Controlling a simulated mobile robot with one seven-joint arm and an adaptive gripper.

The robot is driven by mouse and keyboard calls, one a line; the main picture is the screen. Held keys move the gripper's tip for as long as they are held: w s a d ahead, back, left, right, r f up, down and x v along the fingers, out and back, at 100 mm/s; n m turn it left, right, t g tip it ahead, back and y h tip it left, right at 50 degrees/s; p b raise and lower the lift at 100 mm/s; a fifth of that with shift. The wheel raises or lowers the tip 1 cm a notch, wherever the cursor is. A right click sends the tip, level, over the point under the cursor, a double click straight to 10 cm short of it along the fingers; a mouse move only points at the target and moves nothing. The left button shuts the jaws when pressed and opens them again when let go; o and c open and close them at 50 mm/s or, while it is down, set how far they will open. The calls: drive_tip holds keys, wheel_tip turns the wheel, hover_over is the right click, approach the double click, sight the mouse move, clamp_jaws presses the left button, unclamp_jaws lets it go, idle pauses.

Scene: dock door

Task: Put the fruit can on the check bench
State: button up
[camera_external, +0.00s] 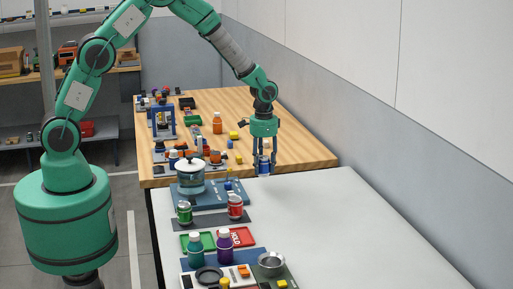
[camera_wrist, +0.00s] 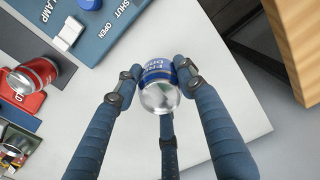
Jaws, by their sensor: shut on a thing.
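My gripper (camera_external: 263,158) is shut on a can with a blue label (camera_external: 264,169), pointing down at the far end of the white bench (camera_external: 330,225), close to the wooden bench (camera_external: 300,150). In the wrist view the fingers (camera_wrist: 157,80) close around the silver-ended blue can (camera_wrist: 160,95); its white lettering is too small to read surely. The white bench top (camera_wrist: 240,125) lies below it; whether the can touches it, I cannot tell. Neither bench carries a readable name. A green can (camera_external: 184,212) and a red can (camera_external: 235,207) stand on a dark mat.
A blue board lettered SHUT, OPEN and LAMP (camera_wrist: 105,35) carries a lidded pot (camera_external: 190,176). Red and green trays (camera_external: 243,237), bottles (camera_external: 224,247) and a metal bowl (camera_external: 271,264) stand nearer. The right of the white bench is clear. A wall runs along the right.

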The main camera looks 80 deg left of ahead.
drive_tip(key=d+b, duration=0.1)
drive_tip(key=d, duration=0.7)
drive_tip(key=shift+d+r+b, duration=0.3)
drive_tip(key=shift+d+r, duration=0.05)
drive_tip(key=s+a+p, duration=0.1)
drive_tip(key=a+p, duration=0.1)
drive_tip(key=a, duration=0.8)
drive_tip(key=s+a+f+p, duration=0.1)
drive_tip(key=s+a+p, duration=0.1)
drive_tip(key=a, duration=0.8)
drive_tip(key=s+a+f+p, duration=0.1)
drive_tip(key=s+a+p, duration=0.1)
drive_tip(key=a, duration=0.8)
drive_tip(key=shift+s+a+f+p, duration=0.15)
drive_tip(key=shift+a+f+p, duration=0.1)
drive_tip(key=shift+p, duration=0.55)
drive_tip(key=w+a, duration=0.2)
drive_tip(key=w, duration=0.2)
drive_tip(key=w+a+f, duration=0.1)
drive_tip(key=w+a, duration=0.1)
drive_tip(key=w, duration=0.2)
drive_tip(key=w+a, duration=0.1)
drive_tip(key=w, duration=0.4)
drive_tip(key=shift+a+f, duration=0.2)
drive_tip(key=shift+a, duration=0.2)
